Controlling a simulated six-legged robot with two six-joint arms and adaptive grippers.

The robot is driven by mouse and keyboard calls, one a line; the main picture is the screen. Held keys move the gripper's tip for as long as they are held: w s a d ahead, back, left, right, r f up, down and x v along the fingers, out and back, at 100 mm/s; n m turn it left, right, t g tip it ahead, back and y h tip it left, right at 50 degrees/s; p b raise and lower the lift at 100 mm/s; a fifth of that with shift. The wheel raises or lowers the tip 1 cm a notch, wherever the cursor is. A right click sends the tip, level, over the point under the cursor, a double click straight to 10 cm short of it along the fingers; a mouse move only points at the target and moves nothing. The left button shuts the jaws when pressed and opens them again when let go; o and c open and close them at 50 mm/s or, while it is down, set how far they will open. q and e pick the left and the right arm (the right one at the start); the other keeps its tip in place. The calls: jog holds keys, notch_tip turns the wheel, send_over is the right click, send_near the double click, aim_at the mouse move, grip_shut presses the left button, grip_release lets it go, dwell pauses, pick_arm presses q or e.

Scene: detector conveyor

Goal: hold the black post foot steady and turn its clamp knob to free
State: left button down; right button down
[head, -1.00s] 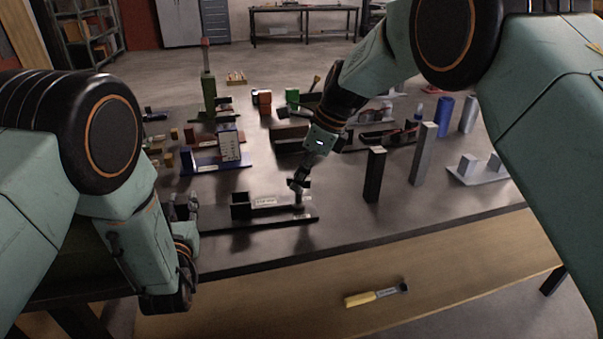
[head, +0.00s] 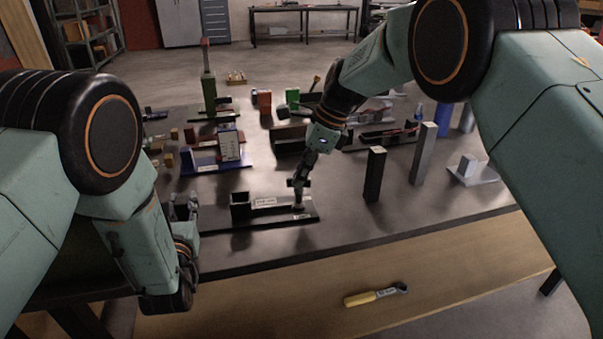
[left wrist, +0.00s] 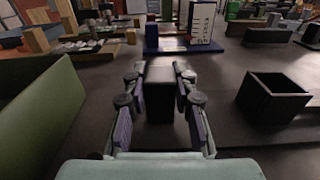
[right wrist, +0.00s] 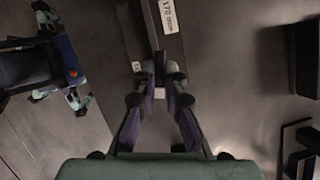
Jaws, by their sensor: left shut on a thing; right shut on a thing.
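The black post foot (head: 225,222) is a long low plate with an open square socket (head: 240,204) and a white label; the socket also shows at the right of the left wrist view (left wrist: 272,97). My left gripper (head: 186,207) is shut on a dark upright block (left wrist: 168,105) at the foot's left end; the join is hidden. My right gripper (head: 301,186) points down over the foot's right end, shut on the small clamp knob, mostly hidden between its fingertips in the right wrist view (right wrist: 161,72).
A black post (head: 374,178) and a grey post (head: 422,155) stand right of the foot. A blue stand (head: 205,164) and several fixtures lie behind. A yellow-handled tool (head: 360,299) lies on the wooden ledge in front. Bare table lies between foot and black post.

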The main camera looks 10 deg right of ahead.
jog(key=n+g, duration=0.1)
jog(key=n, duration=0.2)
jog(key=shift+w, duration=0.1)
jog(key=c, duration=1.4)
grip_release()
jog(key=v, duration=1.2)
jog(key=shift+w+d, duration=0.1)
pick_arm(q)
jog(key=c, duration=1)
grip_release()
jog(key=shift+s, duration=0.1)
